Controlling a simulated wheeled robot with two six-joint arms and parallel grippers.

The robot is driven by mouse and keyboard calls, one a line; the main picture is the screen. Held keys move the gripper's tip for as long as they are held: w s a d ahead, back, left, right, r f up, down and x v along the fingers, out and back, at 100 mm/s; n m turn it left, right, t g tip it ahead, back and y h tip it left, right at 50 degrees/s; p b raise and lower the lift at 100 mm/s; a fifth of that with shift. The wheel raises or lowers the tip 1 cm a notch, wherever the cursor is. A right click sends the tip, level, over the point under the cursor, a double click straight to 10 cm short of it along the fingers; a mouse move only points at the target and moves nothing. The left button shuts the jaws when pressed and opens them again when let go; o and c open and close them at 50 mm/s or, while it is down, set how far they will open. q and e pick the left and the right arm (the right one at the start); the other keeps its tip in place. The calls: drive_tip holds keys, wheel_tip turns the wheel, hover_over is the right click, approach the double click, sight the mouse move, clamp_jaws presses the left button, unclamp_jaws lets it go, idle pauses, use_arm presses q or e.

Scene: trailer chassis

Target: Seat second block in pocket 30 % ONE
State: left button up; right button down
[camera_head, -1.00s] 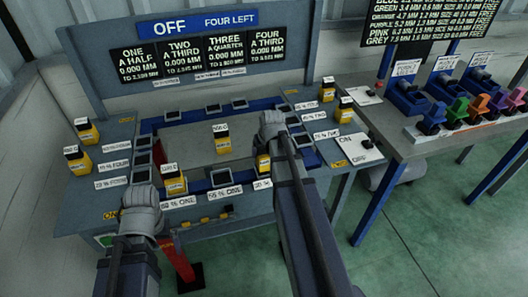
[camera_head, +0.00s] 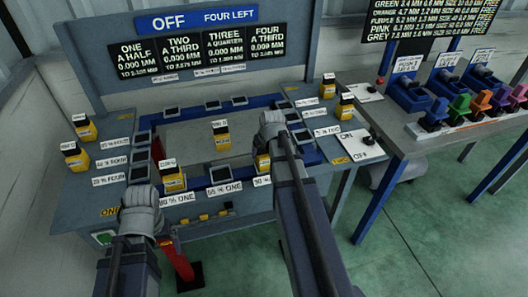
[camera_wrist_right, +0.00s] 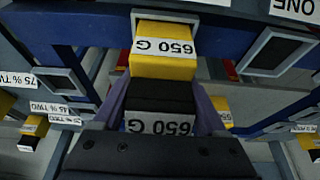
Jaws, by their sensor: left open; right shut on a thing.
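A yellow block with a black top, marked 650 G, is held between the fingers of my right gripper (camera_wrist_right: 160,110). Its yellow side (camera_wrist_right: 163,66) lies over a pale-framed pocket (camera_wrist_right: 139,20) in the blue rail. I cannot tell how deep it sits. In the head view my right gripper (camera_head: 271,128) partly covers this block (camera_head: 262,163), just behind the 30 % label (camera_head: 262,181). A yellow block (camera_head: 173,182) stands near the 80 % ONE label (camera_head: 178,199). My left gripper (camera_head: 142,208) is open at the table's front left, with its fingertips unclear.
The 55 % ONE pocket (camera_head: 221,174) looks empty. Another yellow block (camera_head: 221,138) stands on the grey middle panel. More yellow blocks stand at the left (camera_head: 76,157) and right (camera_head: 344,108). A side table (camera_head: 425,135) holds coloured fixtures. A display board (camera_head: 200,45) rises behind.

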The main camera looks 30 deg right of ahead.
sight(266, 155)
drive_tip(key=shift+f, duration=0.25)
unclamp_jaws()
drive_tip(key=p+v, duration=0.7)
drive_tip(key=v, duration=0.1)
drive_tip(key=shift+f, duration=0.2)
idle(0.5)
drive_tip(key=b+x, duration=0.7)
drive_tip(key=shift+w+f, duration=0.2)
drive_tip(key=shift+f, duration=0.1)
drive_tip(key=shift+r, duration=0.35)
